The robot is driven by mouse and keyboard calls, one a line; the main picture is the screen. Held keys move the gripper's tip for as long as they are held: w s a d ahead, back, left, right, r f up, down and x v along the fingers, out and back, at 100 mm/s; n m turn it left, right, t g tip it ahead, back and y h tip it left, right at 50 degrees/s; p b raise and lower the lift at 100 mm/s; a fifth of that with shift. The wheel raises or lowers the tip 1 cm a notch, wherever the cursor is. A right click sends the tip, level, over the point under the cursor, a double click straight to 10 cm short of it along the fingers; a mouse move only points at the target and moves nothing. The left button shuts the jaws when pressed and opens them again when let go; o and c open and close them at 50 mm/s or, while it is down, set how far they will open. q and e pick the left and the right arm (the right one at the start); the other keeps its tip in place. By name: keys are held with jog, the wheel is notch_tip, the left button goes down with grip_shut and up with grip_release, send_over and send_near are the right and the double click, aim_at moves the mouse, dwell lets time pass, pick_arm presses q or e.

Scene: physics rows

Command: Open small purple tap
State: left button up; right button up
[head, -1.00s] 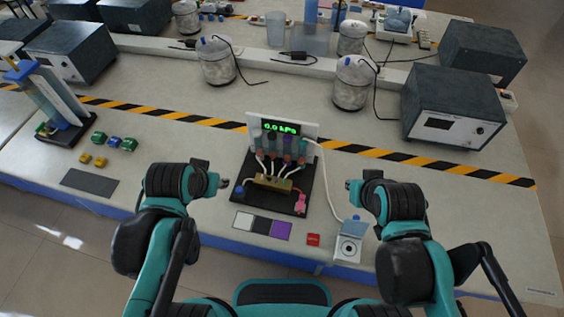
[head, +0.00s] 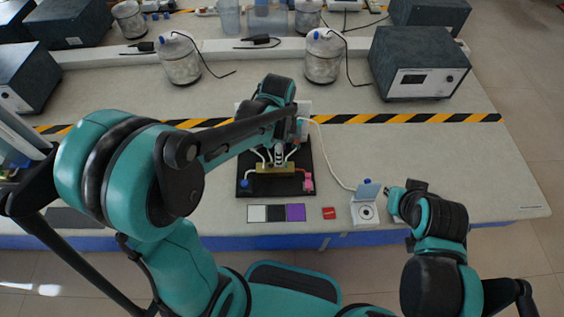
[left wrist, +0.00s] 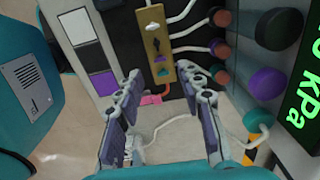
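The brass block (left wrist: 160,45) carries a row of small taps, and it also shows in the head view (head: 276,168). In the left wrist view the small purple tap (left wrist: 160,59) is near the block's lower end, below a black tap (left wrist: 157,42). My left gripper (left wrist: 168,84) is open and empty. Its two fingers are spread apart just below the block in that view, with no contact visible. In the head view my left forearm and hand reach over the device and hide its display. My right gripper (head: 391,196) is at the right, beside the small white box; its fingers are too small to judge.
White tubes link panel and block. A power-supply-like box (head: 418,65) stands back right.

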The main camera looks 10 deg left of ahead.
pick_arm(q)
notch_tip(320, 180, down, 6)
jog(key=shift+r+b, duration=0.25)
jog(key=shift+b, duration=0.65)
grip_shut()
